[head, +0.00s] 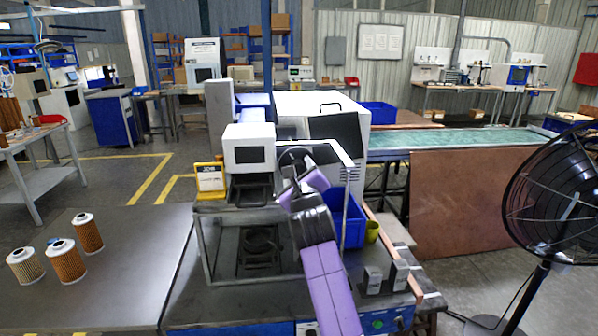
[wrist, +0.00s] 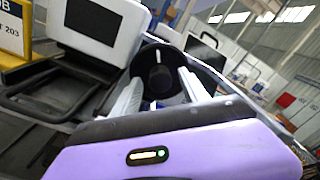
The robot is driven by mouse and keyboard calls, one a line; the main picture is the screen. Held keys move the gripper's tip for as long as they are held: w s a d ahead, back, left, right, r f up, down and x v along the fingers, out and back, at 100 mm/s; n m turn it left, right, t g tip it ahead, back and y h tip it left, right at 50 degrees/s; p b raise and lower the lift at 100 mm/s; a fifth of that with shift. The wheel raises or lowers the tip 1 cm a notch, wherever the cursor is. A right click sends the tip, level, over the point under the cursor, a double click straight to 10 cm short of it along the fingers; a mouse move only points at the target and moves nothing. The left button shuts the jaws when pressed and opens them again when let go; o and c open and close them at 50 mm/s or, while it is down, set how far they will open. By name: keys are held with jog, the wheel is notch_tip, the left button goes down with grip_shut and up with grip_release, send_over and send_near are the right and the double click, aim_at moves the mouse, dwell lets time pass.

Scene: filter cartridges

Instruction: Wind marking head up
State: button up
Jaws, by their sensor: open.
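The marking head (head: 249,148) is a white box with a dark screen on a grey column, above the machine's bed. In the wrist view, a white box with a dark screen (wrist: 98,27) fills the upper left. A black round handwheel (head: 294,155) sits at the head's right side; the wrist view shows its dark disc and knob (wrist: 157,72) straight ahead. My gripper (wrist: 158,95) is open, its two pale fingers to the left and right in front of the wheel. I cannot tell whether they touch it. In the head view my purple wrist partly hides the wheel.
Several filter cartridges, including one (head: 66,262), stand on the dark table at left. A yellow job-card stand (head: 210,178) is left of the head. A metal frame surrounds the machine bed. A blue bin (head: 349,222) is close right of my arm. A black fan (head: 556,195) stands far right.

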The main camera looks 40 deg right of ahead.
grip_shut()
